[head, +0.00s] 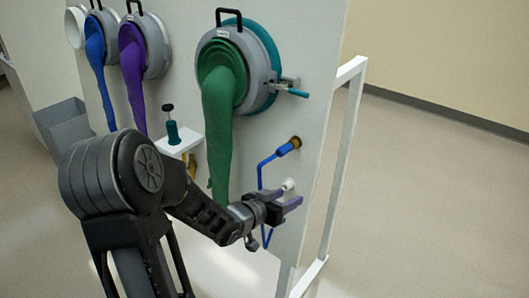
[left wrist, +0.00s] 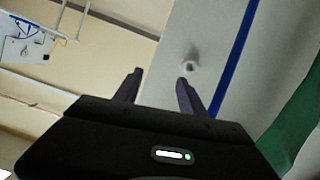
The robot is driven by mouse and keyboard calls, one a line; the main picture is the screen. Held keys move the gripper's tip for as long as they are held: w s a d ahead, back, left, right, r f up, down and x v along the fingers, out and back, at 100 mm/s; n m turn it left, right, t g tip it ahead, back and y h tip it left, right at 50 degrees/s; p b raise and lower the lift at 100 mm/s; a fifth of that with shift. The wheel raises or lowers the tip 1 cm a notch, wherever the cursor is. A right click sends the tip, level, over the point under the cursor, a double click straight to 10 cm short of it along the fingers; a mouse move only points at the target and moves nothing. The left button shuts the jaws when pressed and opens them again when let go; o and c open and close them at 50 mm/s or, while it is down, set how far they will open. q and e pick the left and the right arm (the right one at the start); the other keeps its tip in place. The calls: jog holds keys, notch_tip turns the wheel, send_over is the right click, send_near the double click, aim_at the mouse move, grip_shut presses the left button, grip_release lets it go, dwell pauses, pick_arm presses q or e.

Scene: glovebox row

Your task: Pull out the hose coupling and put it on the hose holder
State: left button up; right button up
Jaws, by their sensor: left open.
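The hose coupling (head: 287,148), blue with a brass-coloured end, sits against the pale panel below the green glove port. A blue hose (head: 260,178) runs from it down the panel; a blue strip, likely this hose, also shows in the left wrist view (left wrist: 232,62). A small white peg (head: 288,184), possibly the hose holder, sticks out below the coupling; it also appears in the left wrist view (left wrist: 190,67). My left gripper (head: 292,196) is open and empty close to this peg, below the coupling. Its purple fingers show in the left wrist view (left wrist: 160,77).
A long green glove (head: 222,110) hangs left of the hose. Purple (head: 132,70) and blue (head: 95,60) gloves hang farther left. A white shelf (head: 180,142) carries a teal item. A white frame (head: 345,150) stands right of the panel, with open floor beyond.

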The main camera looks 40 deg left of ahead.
aim_at(279, 151)
pick_arm(q)
jog(key=a+r+t, duration=0.1)
jog(key=a+r, duration=0.1)
jog(key=r, duration=0.2)
jog(key=s+a+r, duration=0.1)
jog(key=r, duration=0.3)
jog(key=s+a+r+m+t, duration=0.1)
jog(key=a+r, duration=0.1)
jog(key=r, duration=0.2)
jog(key=shift+s+a+t+y+p, duration=0.25)
jog(key=shift+a+t+y+p, duration=0.05)
jog(key=shift+p, duration=0.1)
jog(key=shift+w+f, duration=0.1)
jog(key=shift+w, duration=0.05)
jog(key=w, duration=0.5)
jog(key=w+f+p, duration=0.1)
jog(key=w, duration=0.1)
jog(key=shift+w+f, duration=0.1)
jog(key=shift+w, duration=0.15)
jog(key=shift+c, duration=0.3)
grip_shut()
